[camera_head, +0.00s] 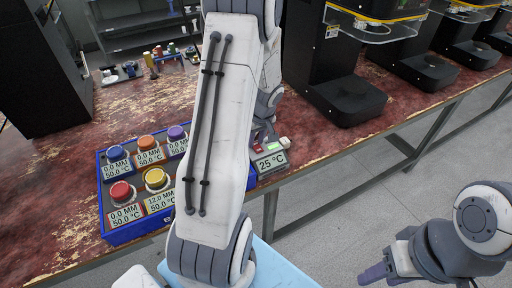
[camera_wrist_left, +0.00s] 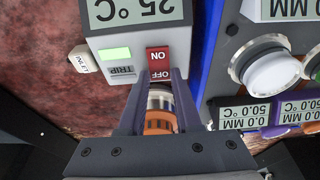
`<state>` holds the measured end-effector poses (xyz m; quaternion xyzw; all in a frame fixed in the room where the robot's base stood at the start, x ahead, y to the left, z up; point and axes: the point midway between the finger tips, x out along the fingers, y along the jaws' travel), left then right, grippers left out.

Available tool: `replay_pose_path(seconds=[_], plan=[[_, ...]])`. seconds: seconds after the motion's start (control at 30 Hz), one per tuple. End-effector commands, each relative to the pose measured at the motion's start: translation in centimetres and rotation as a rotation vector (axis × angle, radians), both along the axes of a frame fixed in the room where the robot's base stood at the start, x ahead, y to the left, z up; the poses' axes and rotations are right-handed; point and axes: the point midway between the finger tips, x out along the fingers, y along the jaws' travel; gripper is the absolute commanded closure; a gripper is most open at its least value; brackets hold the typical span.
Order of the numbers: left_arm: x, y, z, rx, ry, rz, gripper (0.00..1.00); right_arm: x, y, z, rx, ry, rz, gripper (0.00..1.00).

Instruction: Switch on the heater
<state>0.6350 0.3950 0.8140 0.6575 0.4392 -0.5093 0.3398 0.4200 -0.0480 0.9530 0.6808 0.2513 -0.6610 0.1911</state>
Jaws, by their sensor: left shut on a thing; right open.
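The heater control box (camera_wrist_left: 120,42) is light grey, with a display reading 25 °C, a lit green lamp (camera_wrist_left: 115,54), a TRIP label and a red rocker switch (camera_wrist_left: 158,54) marked ON and OFF. In the left wrist view it appears upside down. My left gripper (camera_wrist_left: 162,78) is shut on an orange and white cylinder (camera_wrist_left: 159,122); its fingertips are at the OFF end of the switch. Whether they touch it I cannot tell. In the head view the box's display (camera_head: 271,162) shows beside my left arm, which hides most of the gripper. My right gripper (camera_head: 374,273) is open, low at the right.
A blue tray (camera_head: 117,238) with several coloured knobs and displays stands left of the box. A white block (camera_wrist_left: 79,58) sits next to the box. Black machines (camera_head: 345,100) line the table's back right. The red worn tabletop (camera_head: 60,215) is clear at the left.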

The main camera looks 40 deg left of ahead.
Motion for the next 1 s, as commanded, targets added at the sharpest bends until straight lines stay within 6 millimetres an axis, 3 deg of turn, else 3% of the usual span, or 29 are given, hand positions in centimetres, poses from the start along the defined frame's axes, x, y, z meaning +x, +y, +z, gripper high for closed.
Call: replay_pose_path(seconds=[0.37, 0.4, 0.47, 0.8, 1.0], plan=[[0.4, 0.0, 0.3, 0.009, -0.017, -0.004, 1.0, 0.0, 0.0, -0.3, 0.0, 0.0, 0.0, 0.5], [0.4, 0.0, 0.3, 0.009, -0.017, -0.004, 0.6, 0.0, 0.0, -0.3, 0.0, 0.0, 0.0, 0.5], [0.4, 0.0, 0.3, 0.009, -0.016, -0.004, 0.38, 0.0, 0.0, -0.3, 0.0, 0.0, 0.0, 0.5], [0.0, 0.0, 0.3, 0.007, -0.007, 0.001, 0.38, 0.0, 0.0, -0.3, 0.0, 0.0, 0.0, 0.5], [-0.2, -0.6, 2.8, 0.008, -0.01, 0.0, 0.38, 0.0, 0.0, 0.2, 0.0, 0.0, 0.0, 0.5]])
